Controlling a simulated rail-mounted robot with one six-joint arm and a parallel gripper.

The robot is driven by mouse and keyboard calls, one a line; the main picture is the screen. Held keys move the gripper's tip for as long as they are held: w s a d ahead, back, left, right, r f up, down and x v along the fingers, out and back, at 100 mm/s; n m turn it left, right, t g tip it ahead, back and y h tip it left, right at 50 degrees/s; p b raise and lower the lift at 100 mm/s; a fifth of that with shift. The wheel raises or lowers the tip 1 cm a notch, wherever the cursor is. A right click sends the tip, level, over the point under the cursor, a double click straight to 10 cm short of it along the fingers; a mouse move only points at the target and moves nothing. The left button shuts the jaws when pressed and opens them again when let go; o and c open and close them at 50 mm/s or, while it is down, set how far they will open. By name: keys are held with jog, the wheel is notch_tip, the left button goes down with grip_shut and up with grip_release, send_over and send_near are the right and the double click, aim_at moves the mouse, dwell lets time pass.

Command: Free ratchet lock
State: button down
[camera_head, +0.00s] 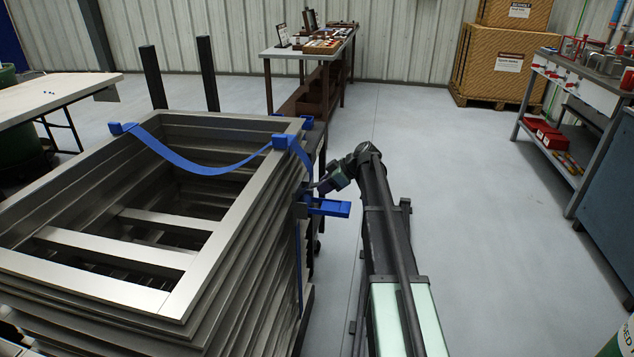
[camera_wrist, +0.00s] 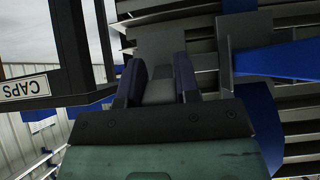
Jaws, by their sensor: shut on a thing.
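A stack of grey metal frames (camera_head: 75,258) is bound by a blue strap (camera_head: 205,167) that sags across its open top. The ratchet (camera_head: 328,207), with a blue part jutting right, sits on the stack's right side, below the strap's corner piece (camera_head: 279,142). My gripper (camera_head: 318,188) is at the ratchet, just above the blue part. In the wrist view my gripper's two dark fingers (camera_wrist: 158,82) are shut on a grey ratchet part (camera_wrist: 160,92), seemingly its lock. The fingers and wrist hide much of it.
Two dark posts (camera_head: 153,77) stand behind the stack. A workbench (camera_head: 325,50) is at the back, cartons (camera_head: 495,65) at back right, and a tool bench (camera_head: 575,80) at right.

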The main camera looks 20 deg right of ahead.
dwell(0.4)
jog(key=c, duration=0.8)
grip_release()
jog(key=shift+c, duration=0.2)
jog(key=p+v, duration=0.7)
jog(key=v, duration=0.3)
jog(key=shift+s+r+p, duration=0.15)
jog(key=shift+r+p, duration=0.2)
jog(key=shift+d, duration=0.15)
